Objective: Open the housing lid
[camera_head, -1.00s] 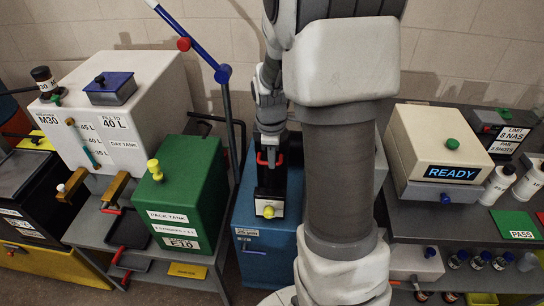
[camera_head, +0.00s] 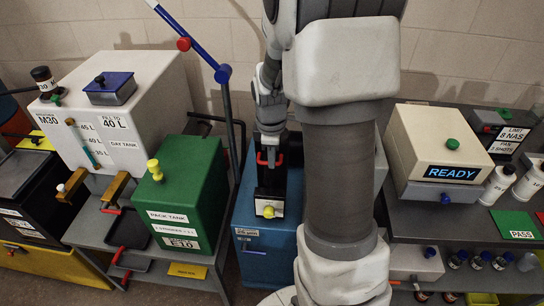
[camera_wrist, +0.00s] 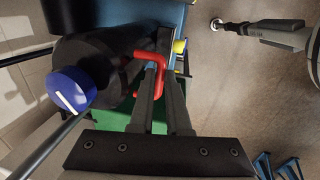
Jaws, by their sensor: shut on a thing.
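My gripper (camera_head: 268,140) hangs over the black housing (camera_head: 277,180) on the blue cabinet (camera_head: 262,245) in the head view. In the wrist view my gripper (camera_wrist: 162,72) has its fingers closed together on a red handle (camera_wrist: 150,62) beside a large black cylinder (camera_wrist: 105,65). The red handle also shows in the head view (camera_head: 264,160), just under the gripper. A yellow knob (camera_head: 268,211) sits on a white plate on the housing's front. I cannot make out the lid's seam; my arm hides part of the housing's right side.
A green pack tank (camera_head: 190,195) stands close on the left, with a blue-and-grey pole (camera_head: 195,45) rising behind it. A cream box reading READY (camera_head: 440,145) and several bottles sit on the right bench. Bare floor shows in the wrist view (camera_wrist: 245,80).

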